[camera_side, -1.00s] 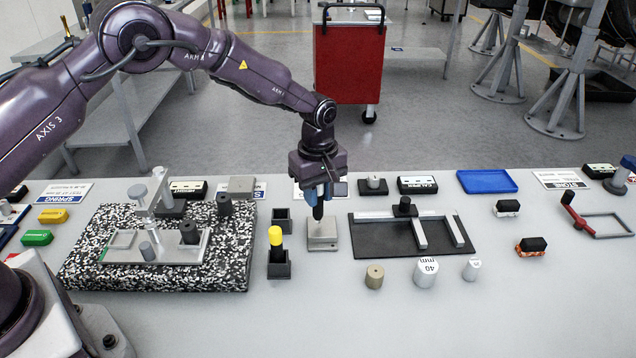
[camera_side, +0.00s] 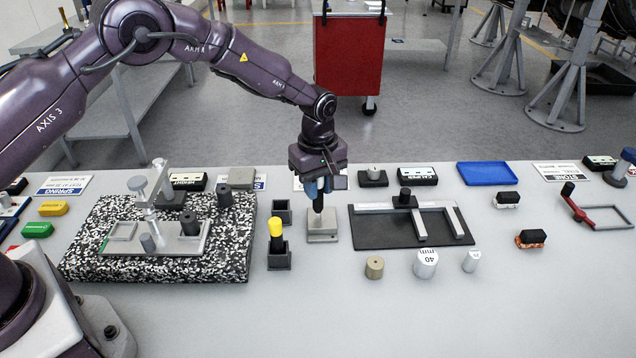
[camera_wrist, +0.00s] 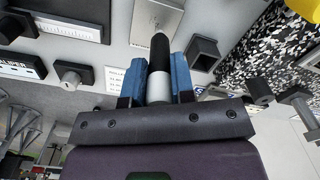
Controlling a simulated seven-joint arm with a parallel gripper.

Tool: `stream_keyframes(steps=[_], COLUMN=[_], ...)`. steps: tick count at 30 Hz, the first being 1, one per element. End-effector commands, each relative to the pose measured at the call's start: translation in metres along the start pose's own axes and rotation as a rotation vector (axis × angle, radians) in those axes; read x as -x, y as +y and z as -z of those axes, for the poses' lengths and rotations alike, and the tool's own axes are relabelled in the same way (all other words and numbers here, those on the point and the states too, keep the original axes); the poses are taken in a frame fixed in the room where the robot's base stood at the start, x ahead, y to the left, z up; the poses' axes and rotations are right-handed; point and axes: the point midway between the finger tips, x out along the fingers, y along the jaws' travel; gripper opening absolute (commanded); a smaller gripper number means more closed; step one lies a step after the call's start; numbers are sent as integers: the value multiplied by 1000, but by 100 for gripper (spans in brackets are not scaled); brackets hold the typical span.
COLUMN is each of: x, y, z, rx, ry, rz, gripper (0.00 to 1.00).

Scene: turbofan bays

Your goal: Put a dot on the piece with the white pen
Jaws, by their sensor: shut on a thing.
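My gripper (camera_side: 318,188) points down above the piece, its blue fingers shut on a pen (camera_side: 318,204). In the wrist view, my gripper (camera_wrist: 160,82) holds this pen (camera_wrist: 160,52) between the blue fingers; it has a dark end and a white band near the fingers. The piece is a light grey square block (camera_side: 328,228) on the table; its plate also shows in the wrist view (camera_wrist: 157,14). The pen's dark end is over the piece, and I cannot tell whether it touches. A yellow-topped pen (camera_side: 275,226) stands in a dark holder (camera_side: 279,261).
An empty dark holder (camera_side: 282,212) stands left of the piece. A speckled slab (camera_side: 85,262) with a fixture is further left. A black mat (camera_side: 385,239) with a square gauge lies to the right. Small cylinders (camera_side: 425,263) stand in front of it. The front table is clear.

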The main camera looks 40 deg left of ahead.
Motion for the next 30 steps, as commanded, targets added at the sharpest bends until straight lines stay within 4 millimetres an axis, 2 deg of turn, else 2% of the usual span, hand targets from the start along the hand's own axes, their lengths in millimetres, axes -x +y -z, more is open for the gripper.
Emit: stream_keyframes(steps=[30], x=[-8], y=[0], z=[0], rx=[0], ry=[0], rz=[0], gripper=[0])
